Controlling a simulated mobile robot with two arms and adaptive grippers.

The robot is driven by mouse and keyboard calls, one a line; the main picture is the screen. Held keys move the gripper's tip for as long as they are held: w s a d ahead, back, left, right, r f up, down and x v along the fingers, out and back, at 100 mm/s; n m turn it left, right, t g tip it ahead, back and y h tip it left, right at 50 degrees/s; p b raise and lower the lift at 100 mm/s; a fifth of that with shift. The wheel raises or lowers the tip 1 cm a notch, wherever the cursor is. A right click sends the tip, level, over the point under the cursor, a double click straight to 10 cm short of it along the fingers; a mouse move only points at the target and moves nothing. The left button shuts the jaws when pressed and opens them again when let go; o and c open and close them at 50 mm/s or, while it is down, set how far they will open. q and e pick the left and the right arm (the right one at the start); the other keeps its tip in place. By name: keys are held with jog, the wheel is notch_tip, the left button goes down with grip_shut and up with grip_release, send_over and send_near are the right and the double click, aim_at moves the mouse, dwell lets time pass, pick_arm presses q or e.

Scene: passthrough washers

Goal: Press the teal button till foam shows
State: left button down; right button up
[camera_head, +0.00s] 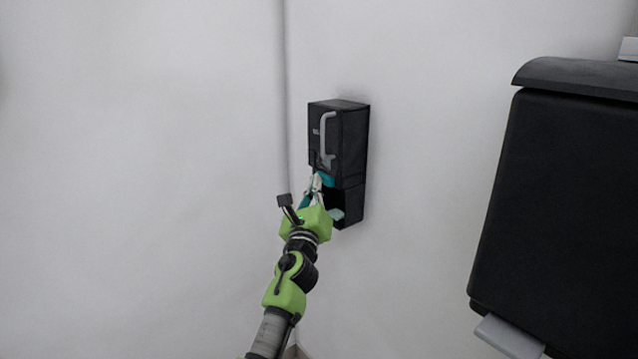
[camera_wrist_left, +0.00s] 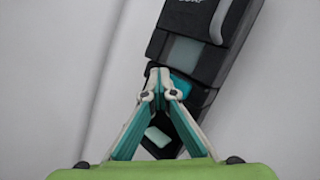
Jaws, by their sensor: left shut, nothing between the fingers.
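A black dispenser (camera_head: 350,140) is fixed to the wall, with a grey curved handle on its front. The teal button (camera_head: 327,180) sits below the handle, partly hidden by my left gripper (camera_head: 317,178). In the left wrist view the teal button (camera_wrist_left: 183,86) shows just behind and right of my left gripper's closed tips (camera_wrist_left: 160,93). The tips are shut and empty, right at the button; I cannot tell whether they touch it. A pale mint patch (camera_head: 336,213) lies in the dispenser's lower recess and also shows in the left wrist view (camera_wrist_left: 158,137). My right gripper is out of view.
A large black box-shaped unit (camera_head: 560,200) with a dark lid stands at the right, with a grey piece (camera_head: 508,336) below it. A vertical pipe or wall edge (camera_head: 283,90) runs left of the dispenser. The wall to the left is bare.

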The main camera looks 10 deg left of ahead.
pick_arm(q)
jog(key=shift+w+d, duration=0.1)
jog(key=shift+d, duration=0.1)
jog(key=shift+a, duration=0.1)
jog(key=shift+s+a+p, duration=0.65)
jog(key=shift+s+p, duration=0.3)
jog(key=s+a+p, duration=0.1)
jog(key=s, duration=0.1)
jog(key=s+a+p, duration=0.2)
jog(key=shift+a, duration=0.1)
dwell(0.3)
